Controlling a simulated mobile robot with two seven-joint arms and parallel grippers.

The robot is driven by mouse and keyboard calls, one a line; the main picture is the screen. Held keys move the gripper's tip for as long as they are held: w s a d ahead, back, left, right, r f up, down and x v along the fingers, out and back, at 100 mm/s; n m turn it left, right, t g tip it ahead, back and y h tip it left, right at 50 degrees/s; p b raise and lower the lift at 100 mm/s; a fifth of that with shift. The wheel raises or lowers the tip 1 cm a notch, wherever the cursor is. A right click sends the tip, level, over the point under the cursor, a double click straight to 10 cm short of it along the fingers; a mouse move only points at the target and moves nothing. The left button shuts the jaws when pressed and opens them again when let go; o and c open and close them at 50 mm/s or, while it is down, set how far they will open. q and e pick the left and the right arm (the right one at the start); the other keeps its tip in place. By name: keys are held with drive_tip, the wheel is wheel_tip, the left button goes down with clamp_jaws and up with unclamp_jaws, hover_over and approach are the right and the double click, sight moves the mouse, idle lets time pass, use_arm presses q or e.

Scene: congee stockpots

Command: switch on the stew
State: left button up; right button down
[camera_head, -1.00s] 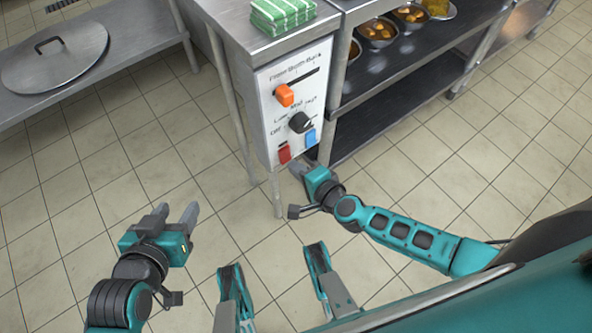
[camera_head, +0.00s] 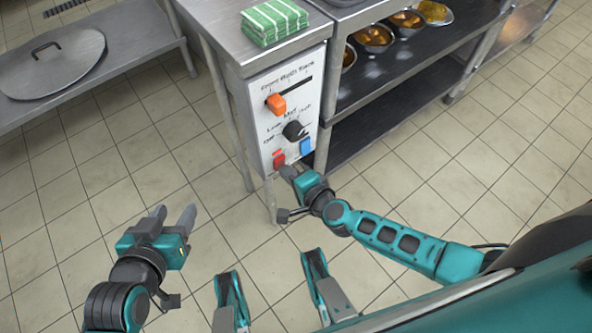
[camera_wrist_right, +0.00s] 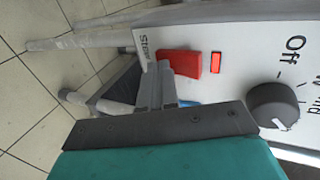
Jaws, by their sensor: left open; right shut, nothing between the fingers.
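The control panel (camera_head: 259,137) is a white plate on the front of a steel cabinet. Low on it is a red switch (camera_head: 279,160), which also shows in the right wrist view (camera_wrist_right: 188,64) beside a label that seems to read "Stew". A small bright red lamp (camera_wrist_right: 215,62) is next to it. My right gripper (camera_head: 288,172) is shut and empty, its tips at the red switch's edge; the wrist view shows the tips (camera_wrist_right: 164,72) touching or very close, I cannot tell which. My left gripper (camera_head: 173,216) is open and empty over the floor, away from the panel.
The panel also has a black knob (camera_head: 293,131), an orange slider (camera_head: 276,104) and a blue switch (camera_head: 306,147) right of the red one. Green striped cloths (camera_head: 274,20) lie on top. Shelves with bowls (camera_head: 374,38) stand right. A steel lid (camera_head: 50,62) lies on a left table.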

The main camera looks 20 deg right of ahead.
use_arm(q)
drive_tip(key=shift+f, duration=0.1)
use_arm(e)
drive_tip(key=shift+r, duration=0.1)
use_arm(q)
drive_tip(key=shift+r+p, duration=0.85)
use_arm(e)
drive_tip(key=shift+r, duration=0.75)
